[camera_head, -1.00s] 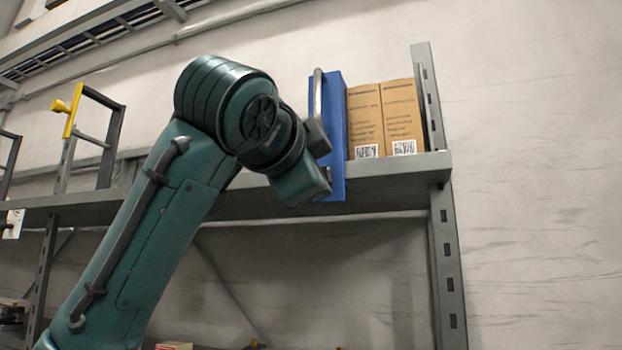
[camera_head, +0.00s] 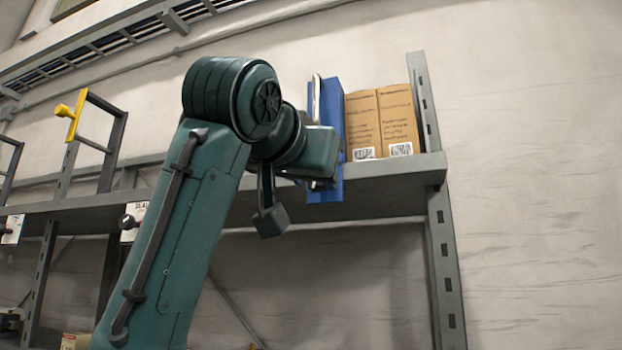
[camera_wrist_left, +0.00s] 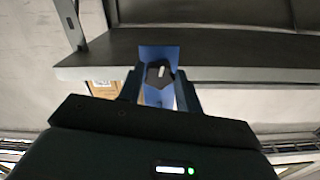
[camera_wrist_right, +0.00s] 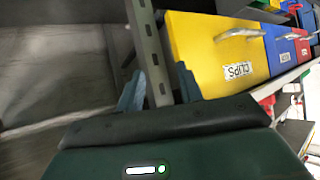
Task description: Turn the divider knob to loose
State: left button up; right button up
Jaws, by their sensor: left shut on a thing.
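The blue divider (camera_head: 335,100) stands at the left end of two cartons on the shelf. Its dark knob (camera_wrist_left: 160,72) with a short pale mark shows only in the left wrist view, in front of the blue panel. My left gripper (camera_wrist_left: 159,84) is shut on this knob, with one finger on each side. In the head view the left wrist housing is against the divider's lower left and hides the knob and the fingers. My right gripper (camera_wrist_right: 157,84) shows only in its own wrist view. Its fingers are apart, with a grey rack post beyond them.
Two brown cartons (camera_head: 380,122) stand right of the divider on the grey shelf (camera_head: 400,168). Black frames, one with a yellow knob (camera_head: 66,111), stand at left. In the right wrist view, a yellow bin (camera_wrist_right: 215,50) labelled CLIPS and blue and red bins are close by.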

pick_arm(q)
jog(key=shift+d+n, duration=0.1)
jog(key=shift+n, duration=1.1)
jog(key=o, duration=1)
